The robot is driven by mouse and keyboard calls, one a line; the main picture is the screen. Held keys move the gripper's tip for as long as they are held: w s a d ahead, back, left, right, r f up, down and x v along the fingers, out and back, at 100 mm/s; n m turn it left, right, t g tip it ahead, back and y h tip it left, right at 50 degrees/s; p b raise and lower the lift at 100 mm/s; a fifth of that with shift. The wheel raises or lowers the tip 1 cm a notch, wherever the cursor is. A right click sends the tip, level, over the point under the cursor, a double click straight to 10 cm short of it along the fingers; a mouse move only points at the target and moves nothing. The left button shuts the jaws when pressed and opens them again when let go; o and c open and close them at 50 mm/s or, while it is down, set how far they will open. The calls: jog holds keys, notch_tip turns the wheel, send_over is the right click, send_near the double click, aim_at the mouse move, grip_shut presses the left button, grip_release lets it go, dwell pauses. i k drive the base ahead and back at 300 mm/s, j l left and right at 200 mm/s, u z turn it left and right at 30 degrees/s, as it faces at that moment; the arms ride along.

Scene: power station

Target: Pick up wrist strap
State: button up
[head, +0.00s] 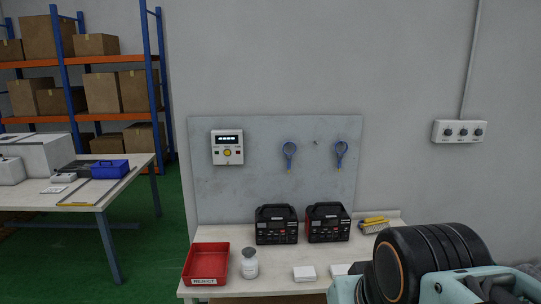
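Two blue looped straps hang on the grey wall panel above the table, and they look like wrist straps. The left wrist strap (289,149) and the right wrist strap (341,149) each hang with a loop at the top and a narrow end below. A small bare peg (316,142) shows between them. Part of my arm fills the lower right of the head view, in front of the table's right end. My gripper's fingers are not in view. Nothing is seen touching either strap.
The table (262,288) holds a red REJECT tray (206,277), a white bottle (249,265), two black devices (276,237) and small white boxes (304,273). A yellow-handled brush (374,222) lies at the back right. A white control box (227,147) hangs on the panel (260,192).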

aim_at(289, 157)
jog(key=i+z, duration=0.35)
jog(key=i, duration=0.25)
jog(key=i+j+z, duration=0.35)
jog(key=i, duration=0.2)
jog(key=l, duration=0.1)
